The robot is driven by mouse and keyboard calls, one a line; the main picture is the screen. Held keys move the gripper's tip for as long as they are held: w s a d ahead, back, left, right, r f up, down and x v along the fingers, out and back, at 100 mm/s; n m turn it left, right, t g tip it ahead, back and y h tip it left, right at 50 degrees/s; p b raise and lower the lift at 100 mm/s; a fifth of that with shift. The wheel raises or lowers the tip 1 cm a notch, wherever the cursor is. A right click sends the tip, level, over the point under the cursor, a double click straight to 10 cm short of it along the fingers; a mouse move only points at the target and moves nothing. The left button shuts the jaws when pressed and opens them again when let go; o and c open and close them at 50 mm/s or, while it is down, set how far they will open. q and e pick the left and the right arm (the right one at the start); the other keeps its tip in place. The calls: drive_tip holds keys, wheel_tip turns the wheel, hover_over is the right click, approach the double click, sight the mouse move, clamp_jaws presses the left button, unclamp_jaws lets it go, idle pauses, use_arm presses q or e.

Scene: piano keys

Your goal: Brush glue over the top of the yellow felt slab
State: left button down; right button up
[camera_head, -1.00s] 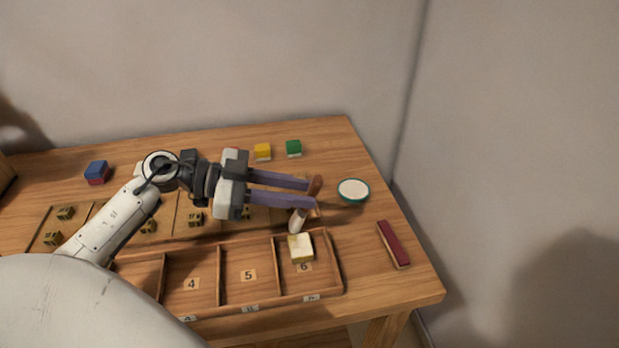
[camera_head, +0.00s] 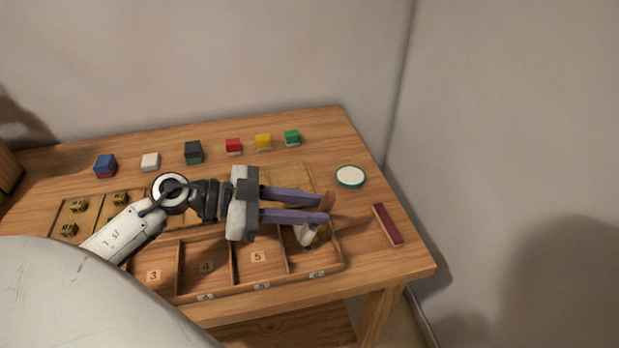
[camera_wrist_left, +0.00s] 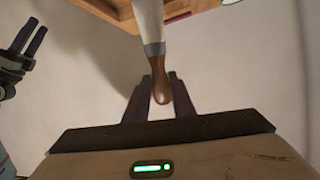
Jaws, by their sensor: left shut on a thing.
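My left gripper (camera_head: 325,209) is shut on a brush, whose brown handle (camera_head: 328,202) sticks up between the purple fingers. Its pale head (camera_head: 306,235) points down into compartment 6 at the tray's right end. In the left wrist view the brown handle (camera_wrist_left: 161,90), grey ferrule and white part of the brush show. The yellow felt slab in that compartment is largely hidden behind the brush head; I cannot tell whether they touch. A teal-rimmed round dish with white contents (camera_head: 350,176) stands to the right. My right gripper (camera_wrist_left: 32,38) shows empty, fingers apart, in the left wrist view.
The wooden tray (camera_head: 262,284) has numbered compartments along the table's front. A dark red bar (camera_head: 387,225) lies near the right edge. Several coloured blocks, including a yellow one (camera_head: 263,142), line the back. Small brass-coloured pieces (camera_head: 79,205) lie at left.

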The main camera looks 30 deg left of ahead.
use_arm(q)
wheel_tip(320, 180, up, 2)
drive_tip(key=shift+w+r, duration=0.15)
drive_tip(key=shift+r, duration=2.45)
